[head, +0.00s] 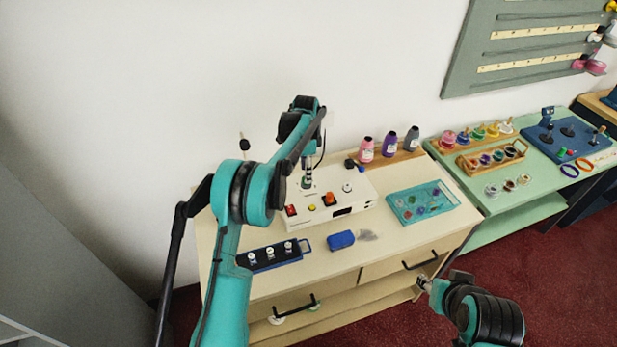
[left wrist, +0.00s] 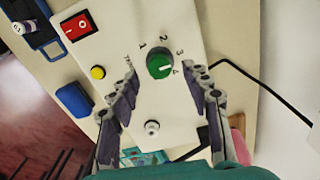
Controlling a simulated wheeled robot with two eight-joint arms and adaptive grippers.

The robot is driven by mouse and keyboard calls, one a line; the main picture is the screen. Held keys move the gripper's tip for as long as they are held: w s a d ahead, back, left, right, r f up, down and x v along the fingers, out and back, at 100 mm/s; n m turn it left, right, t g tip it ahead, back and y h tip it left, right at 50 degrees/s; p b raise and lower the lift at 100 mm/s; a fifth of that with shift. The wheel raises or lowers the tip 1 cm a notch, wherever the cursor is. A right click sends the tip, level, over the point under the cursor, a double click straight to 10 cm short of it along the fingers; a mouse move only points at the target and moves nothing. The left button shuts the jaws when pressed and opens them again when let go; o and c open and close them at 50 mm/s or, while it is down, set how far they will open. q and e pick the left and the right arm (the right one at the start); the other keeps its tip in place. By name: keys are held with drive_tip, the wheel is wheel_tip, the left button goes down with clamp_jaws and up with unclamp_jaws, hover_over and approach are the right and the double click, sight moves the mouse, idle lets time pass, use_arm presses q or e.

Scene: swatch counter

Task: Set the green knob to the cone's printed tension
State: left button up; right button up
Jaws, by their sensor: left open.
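The green knob (left wrist: 157,66) sits on the white machine panel, with the numbers 1 to 4 printed around it. Its white mark points toward the 4. My left gripper (left wrist: 165,84) is open and empty, its two fingers apart on either side of the knob, not closed on it. In the head view my left gripper (head: 307,170) is over the white machine (head: 330,208). Pink (head: 366,152), purple (head: 389,142) and grey (head: 411,139) cones stand behind it; their printed labels are too small to read. My right gripper (head: 425,284) is low at the right, its jaws unclear.
The machine also bears a red switch (left wrist: 81,27), a yellow button (left wrist: 97,72) and a white knob (left wrist: 152,127). A blue block (head: 341,239), a dark spool tray (head: 273,255) and a teal tray (head: 423,203) lie on the counter. A black cable (left wrist: 265,85) runs beside the machine.

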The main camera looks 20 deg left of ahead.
use_arm(q)
drive_tip(key=shift+f, duration=1.4)
clamp_jaws()
